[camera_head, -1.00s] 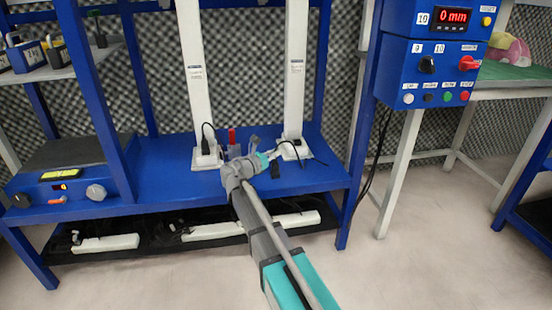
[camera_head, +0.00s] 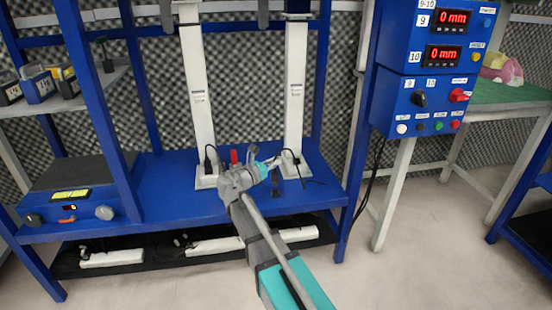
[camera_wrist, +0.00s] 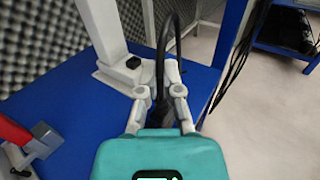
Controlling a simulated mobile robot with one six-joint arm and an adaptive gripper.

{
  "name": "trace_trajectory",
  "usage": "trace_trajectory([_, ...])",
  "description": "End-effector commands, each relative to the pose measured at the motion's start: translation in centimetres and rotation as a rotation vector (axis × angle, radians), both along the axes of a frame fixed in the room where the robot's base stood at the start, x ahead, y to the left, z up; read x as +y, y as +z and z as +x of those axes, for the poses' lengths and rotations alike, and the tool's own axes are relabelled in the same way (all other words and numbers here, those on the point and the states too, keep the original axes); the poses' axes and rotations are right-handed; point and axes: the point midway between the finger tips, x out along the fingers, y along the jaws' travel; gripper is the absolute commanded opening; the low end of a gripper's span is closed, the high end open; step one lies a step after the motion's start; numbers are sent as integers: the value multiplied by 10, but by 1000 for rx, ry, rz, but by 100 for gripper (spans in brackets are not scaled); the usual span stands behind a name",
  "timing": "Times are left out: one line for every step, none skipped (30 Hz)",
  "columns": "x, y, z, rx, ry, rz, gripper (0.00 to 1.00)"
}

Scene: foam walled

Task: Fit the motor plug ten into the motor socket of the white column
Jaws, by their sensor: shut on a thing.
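My gripper (camera_wrist: 159,76) is shut on the motor plug, a dark plug whose black cable (camera_wrist: 175,28) arches up in the wrist view. The fingers hide most of the plug. The white column (camera_wrist: 100,25) stands just ahead on a white base plate, with a small black block (camera_wrist: 133,62) on the base, possibly the socket. The plug appears apart from this block, nearer to the camera. In the head view my gripper (camera_head: 270,164) is low over the blue bench, just left of the foot of the right white column (camera_head: 294,95).
A second white column (camera_head: 199,105) stands to the left. A red-handled tool (camera_wrist: 14,130) lies on the blue bench (camera_wrist: 75,115) left of my gripper. A control box (camera_head: 425,70) hangs at the right. Black cables run down beside the bench's right post.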

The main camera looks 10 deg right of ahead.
Motion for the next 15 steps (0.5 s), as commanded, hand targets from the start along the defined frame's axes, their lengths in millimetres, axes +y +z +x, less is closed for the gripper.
trace_trajectory([1, 13, -7, 0, 1, 0, 0])
trace_trajectory([2, 16, -10, 0, 1, 0, 0])
trace_trajectory([4, 19, -23, 0, 1, 0, 0])
trace_trajectory([5, 21, -30, 0, 1, 0, 0])
trace_trajectory([6, 24, -36, 0, 0, 0, 0])
trace_trajectory([8, 27, -43, 0, 1, 0, 0])
trace_trajectory([10, 29, -49, 0, 2, 0, 0])
trace_trajectory([11, 32, -54, 0, 2, 0, 0])
trace_trajectory([12, 34, -60, 0, 1, 0, 0])
trace_trajectory([13, 36, -64, 0, 1, 0, 0])
trace_trajectory([14, 38, -68, 0, 0, 0, 0])
trace_trajectory([16, 40, -73, 0, 0, 0, 0])
trace_trajectory([17, 41, -76, 0, 1, 0, 0])
trace_trajectory([18, 42, -79, 0, 1, 0, 0])
trace_trajectory([19, 44, -83, 0, 1, 0, 0])
